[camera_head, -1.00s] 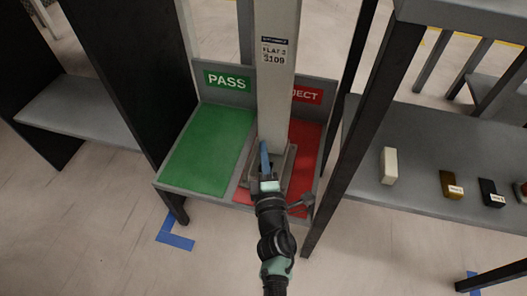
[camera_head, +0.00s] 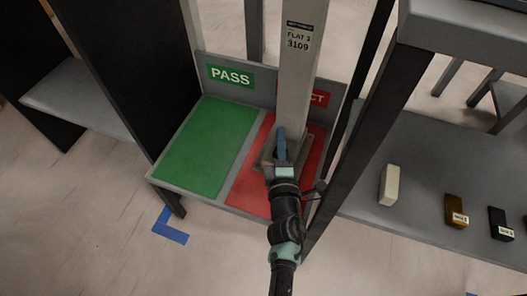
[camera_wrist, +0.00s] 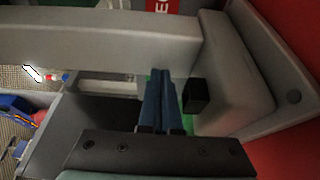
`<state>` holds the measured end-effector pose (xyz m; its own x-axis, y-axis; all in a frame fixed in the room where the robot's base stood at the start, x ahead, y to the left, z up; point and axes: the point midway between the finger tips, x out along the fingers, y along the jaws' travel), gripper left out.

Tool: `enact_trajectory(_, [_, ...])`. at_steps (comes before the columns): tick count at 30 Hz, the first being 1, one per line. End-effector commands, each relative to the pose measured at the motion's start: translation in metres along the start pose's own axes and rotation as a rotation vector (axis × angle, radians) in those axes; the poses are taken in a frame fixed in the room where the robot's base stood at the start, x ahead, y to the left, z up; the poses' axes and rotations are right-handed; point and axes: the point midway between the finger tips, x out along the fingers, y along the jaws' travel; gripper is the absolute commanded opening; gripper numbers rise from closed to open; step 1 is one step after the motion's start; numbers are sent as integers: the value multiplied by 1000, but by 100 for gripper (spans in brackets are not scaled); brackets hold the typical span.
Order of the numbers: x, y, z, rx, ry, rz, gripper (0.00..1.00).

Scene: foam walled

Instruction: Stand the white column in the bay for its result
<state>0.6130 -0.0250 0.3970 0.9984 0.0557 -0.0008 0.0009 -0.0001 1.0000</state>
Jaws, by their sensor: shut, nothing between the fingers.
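The white column (camera_head: 298,85) stands upright on its flat grey base (camera_head: 268,160), over the red bay (camera_head: 247,188). Its label reads FLAT 3 3109. It partly hides the REJECT sign (camera_head: 318,99). The green bay (camera_head: 205,147) under the PASS sign (camera_head: 231,76) is empty. My gripper (camera_head: 281,133) is shut and empty, low in front of the column. In the wrist view its blue fingers (camera_wrist: 160,75) are together, close to the column (camera_wrist: 100,45) and its base (camera_wrist: 235,75). I cannot tell whether they touch it.
A dark post (camera_head: 375,115) rises just right of the bays. Beyond it a grey shelf (camera_head: 420,165) holds a white block (camera_head: 389,185), a brown block (camera_head: 456,211) and a black block (camera_head: 500,223). A dark panel (camera_head: 130,70) stands at the left. Blue tape (camera_head: 170,230) marks the floor.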

Motion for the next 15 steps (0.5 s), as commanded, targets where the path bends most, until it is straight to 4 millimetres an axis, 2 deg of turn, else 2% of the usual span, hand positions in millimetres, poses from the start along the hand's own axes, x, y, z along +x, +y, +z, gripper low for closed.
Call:
enact_trajectory(5, [0, 19, 0, -1, 0, 1, 0])
enact_trajectory(15, [0, 72, 0, 0, 0, 0, 0])
